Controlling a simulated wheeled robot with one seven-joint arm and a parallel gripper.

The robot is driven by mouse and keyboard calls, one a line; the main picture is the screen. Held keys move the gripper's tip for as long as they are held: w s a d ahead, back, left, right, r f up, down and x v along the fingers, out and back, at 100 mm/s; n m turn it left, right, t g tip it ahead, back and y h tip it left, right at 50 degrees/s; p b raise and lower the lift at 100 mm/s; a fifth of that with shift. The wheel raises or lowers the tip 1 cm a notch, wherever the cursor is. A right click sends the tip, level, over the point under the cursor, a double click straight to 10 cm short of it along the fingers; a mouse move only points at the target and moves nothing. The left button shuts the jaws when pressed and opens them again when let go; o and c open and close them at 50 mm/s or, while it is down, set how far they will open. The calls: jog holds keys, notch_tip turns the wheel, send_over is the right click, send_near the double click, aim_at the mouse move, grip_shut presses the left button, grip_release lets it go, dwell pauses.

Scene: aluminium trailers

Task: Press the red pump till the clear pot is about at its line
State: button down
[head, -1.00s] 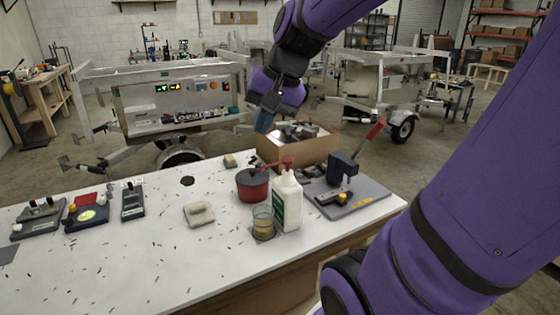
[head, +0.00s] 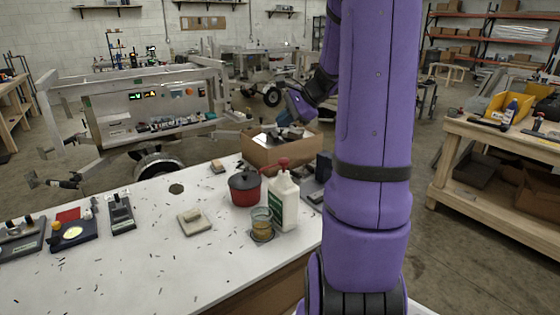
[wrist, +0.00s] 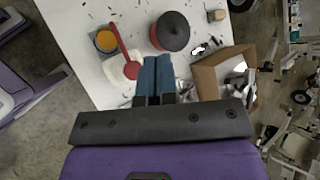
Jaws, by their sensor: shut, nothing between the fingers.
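The white pump bottle (head: 284,206) with a red pump head (head: 283,163) stands upright near the table's right end. The clear pot (head: 262,219) stands just in front of it, with amber liquid in its lower part; I cannot make out its line. In the wrist view the red pump (wrist: 131,69) shows from above, its spout reaching over the clear pot (wrist: 105,41). My gripper (wrist: 155,62) is shut and empty, its blue fingers just right of the pump head in that view. In the head view it is high behind the bottle, apart from the pump.
A pale block (head: 194,221) lies left of the clear pot. My arm partly hides the lever press. The table's front left is mostly clear.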

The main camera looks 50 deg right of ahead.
jog(key=shift+d+f, duration=0.15)
send_near(279, 160)
jog(key=shift+w+a+f, duration=0.4)
jog(key=shift+w+f, duration=0.05)
jog(key=shift+w, duration=0.4)
jog(key=shift+w+a+f, duration=0.4)
jog(key=shift+w+a, duration=0.05)
jog(key=shift+w, duration=0.4)
jog(key=shift+w+a+f, duration=0.4)
jog(key=shift+w+f, duration=0.05)
jog(key=shift+w, duration=0.4)
jog(key=shift+f, duration=0.1)
dwell(0.3)
jog(key=shift+f, duration=0.3)
jog(key=shift+f, duration=1.05)
dwell(1.2)
jog(key=shift+r, duration=0.15)
dwell(0.3)
jog(key=shift+r, duration=1.3)
jog(key=shift+r, duration=0.15)
jog(key=shift+r, duration=2.4)
